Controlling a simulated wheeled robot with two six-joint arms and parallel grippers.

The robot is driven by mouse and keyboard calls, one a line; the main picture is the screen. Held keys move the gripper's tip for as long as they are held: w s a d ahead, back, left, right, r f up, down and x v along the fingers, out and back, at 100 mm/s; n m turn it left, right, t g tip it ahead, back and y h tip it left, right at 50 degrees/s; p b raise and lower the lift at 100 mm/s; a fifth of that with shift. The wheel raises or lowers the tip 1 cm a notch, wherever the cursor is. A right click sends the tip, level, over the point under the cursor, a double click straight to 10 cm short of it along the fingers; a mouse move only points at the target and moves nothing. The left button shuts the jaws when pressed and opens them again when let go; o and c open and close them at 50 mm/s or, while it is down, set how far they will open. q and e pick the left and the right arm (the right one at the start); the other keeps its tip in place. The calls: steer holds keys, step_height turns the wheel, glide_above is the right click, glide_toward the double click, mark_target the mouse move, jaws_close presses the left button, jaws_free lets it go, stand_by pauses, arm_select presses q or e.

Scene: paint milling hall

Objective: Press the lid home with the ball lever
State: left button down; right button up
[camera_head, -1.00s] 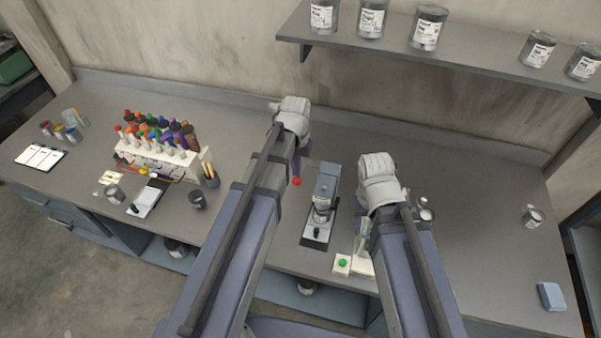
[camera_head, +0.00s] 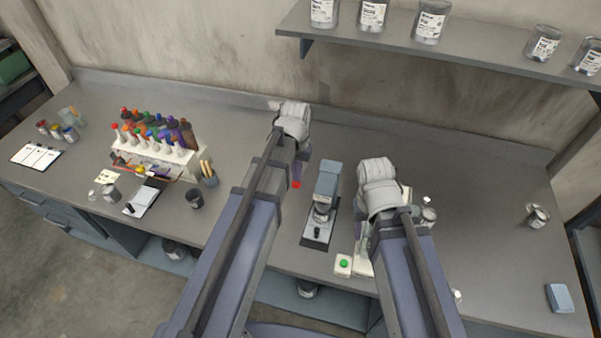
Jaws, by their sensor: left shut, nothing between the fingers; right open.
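The press (camera_head: 327,180) is a blue-grey head on a dark base in the middle of the bench. A small metal tin (camera_head: 321,213) sits under its head; the picture is too small to show how its lid sits. The lever's red ball (camera_head: 296,185) is left of the press head. My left gripper (camera_head: 297,175) is shut and empty, its fingertips just above or at the ball; I cannot tell if they touch. My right gripper (camera_head: 359,235) is open, right of the press, mostly hidden by its own wrist and arm.
A white box with a green button (camera_head: 343,264) stands in front, right of the press. A bottle rack (camera_head: 155,152), a dark cup (camera_head: 195,199) and a clipboard (camera_head: 37,155) are to the left. A tin (camera_head: 429,216) is beside my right wrist. A shelf (camera_head: 430,55) with cans overhangs the back.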

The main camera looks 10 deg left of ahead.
arm_select(q)
steer(key=shift+f+b, duration=1.9)
steer(key=shift+f, duration=0.15)
steer(key=shift+r, duration=0.15)
steer(key=shift+r+p, duration=3.55)
steer(key=shift+p, duration=0.2)
steer(key=shift+r, duration=0.1)
step_height(320, 180, up, 5)
steer(key=p, duration=0.5)
